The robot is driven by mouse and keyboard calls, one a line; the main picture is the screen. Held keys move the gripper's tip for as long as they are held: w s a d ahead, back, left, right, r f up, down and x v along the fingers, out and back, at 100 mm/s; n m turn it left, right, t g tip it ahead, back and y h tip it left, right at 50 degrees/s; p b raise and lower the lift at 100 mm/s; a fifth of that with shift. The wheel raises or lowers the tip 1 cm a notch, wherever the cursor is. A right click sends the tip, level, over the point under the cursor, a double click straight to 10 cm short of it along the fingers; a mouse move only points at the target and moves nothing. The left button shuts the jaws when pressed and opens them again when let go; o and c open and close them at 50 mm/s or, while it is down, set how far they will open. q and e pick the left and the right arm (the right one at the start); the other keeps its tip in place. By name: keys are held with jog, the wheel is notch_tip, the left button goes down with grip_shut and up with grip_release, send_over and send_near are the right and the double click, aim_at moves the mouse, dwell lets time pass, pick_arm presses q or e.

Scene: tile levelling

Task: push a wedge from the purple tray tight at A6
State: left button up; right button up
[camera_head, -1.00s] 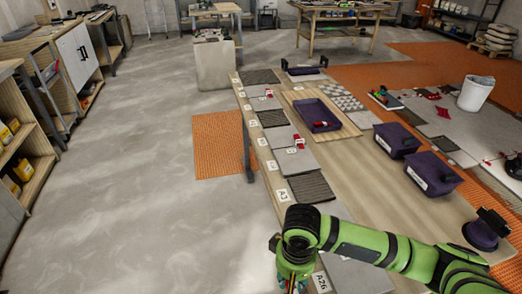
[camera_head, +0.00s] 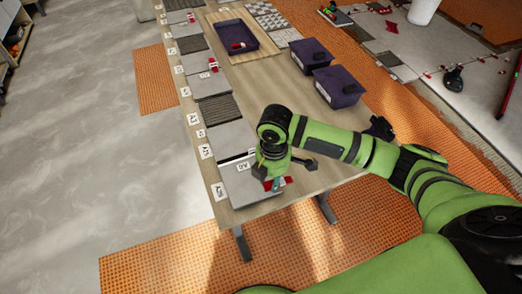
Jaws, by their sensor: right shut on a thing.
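The purple tray (camera_head: 226,28) lies on a wooden board on the table, with red wedges (camera_head: 240,45) in it. A tag reading A6 (camera_head: 243,166) lies by the dark joint between two grey tiles at the table's near end. My right gripper (camera_head: 273,182) is at the near grey tile (camera_head: 246,188), just right of the A6 tag. It is shut on a red wedge (camera_head: 287,181), partly hidden by the fingers. I cannot tell whether the wedge touches a clip or the tile. My left gripper is not in view.
Two purple bins (camera_head: 341,87) stand on the table's right side. Grey and dark tiles with numbered tags line its left edge; a red wedge (camera_head: 213,65) sits at a farther joint. The tabletop (camera_head: 268,85) between tiles and bins is clear.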

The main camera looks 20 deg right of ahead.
jog(key=w+n, duration=0.1)
jog(key=n, duration=0.2)
jog(key=w+r+n+p, duration=0.1)
jog(key=n, duration=0.2)
jog(key=w+n, duration=0.1)
jog(key=n, duration=0.3)
jog(key=shift+w+a+r+p, duration=0.2)
jog(key=shift+w+r+p, duration=0.05)
jog(key=shift+w+p, duration=0.1)
jog(key=n, duration=0.1)
jog(key=w+n, duration=0.1)
jog(key=n, duration=0.2)
jog(key=shift+w+r+p, duration=0.2)
jog(key=shift+r+p, duration=0.05)
jog(key=shift+p, duration=0.1)
jog(key=n, duration=0.2)
jog(key=w+n, duration=0.1)
jog(key=n, duration=0.1)
jog(key=shift+w+r, duration=0.1)
jog(key=shift+r, duration=0.05)
notch_tip(320, 180, down, 6)
jog(key=b, duration=0.5)
jog(key=shift+r, duration=0.1)
jog(key=shift+w+a, duration=0.1)
jog(key=shift+w, duration=0.25)
jog(key=shift+w+b, duration=0.45)
jog(key=shift+w, duration=0.05)
jog(key=shift+w+b, duration=0.55)
jog(key=shift+w, duration=0.3)
